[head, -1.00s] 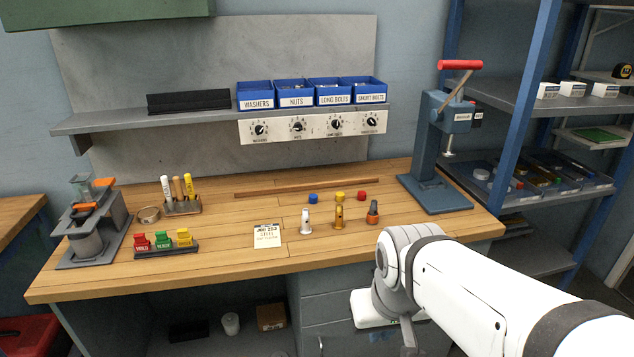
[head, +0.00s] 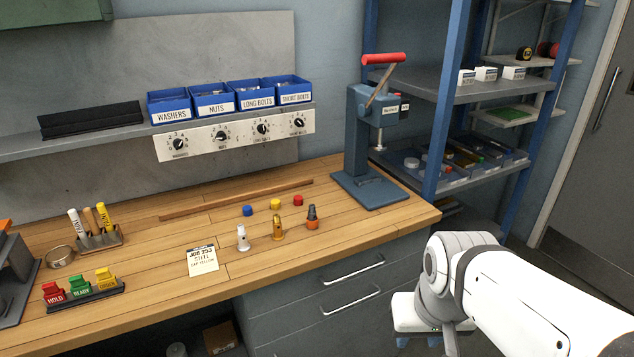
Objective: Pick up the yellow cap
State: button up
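The yellow cap (head: 275,204) is a small round piece on the wooden bench top, in the head view near the middle. It sits between a blue cap (head: 247,210) on its left and a red cap (head: 298,200) on its right. My gripper is not clearly seen; my white arm (head: 540,310) shows at the lower right, in front of the bench and apart from the caps. Its far end is hidden or out of frame.
In front of the caps stand a white (head: 242,238), a brass (head: 278,228) and a dark-and-orange (head: 312,218) small fitting. A wooden strip (head: 235,200) lies behind. A blue press (head: 368,150) stands at right. A job card (head: 202,261) lies at left.

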aim_at(275, 203)
jog(key=z, duration=1.25)
jog(key=i, duration=0.4)
jog(key=u, duration=2.1)
jog(key=i, duration=1.05)
jog(key=u, duration=0.05)
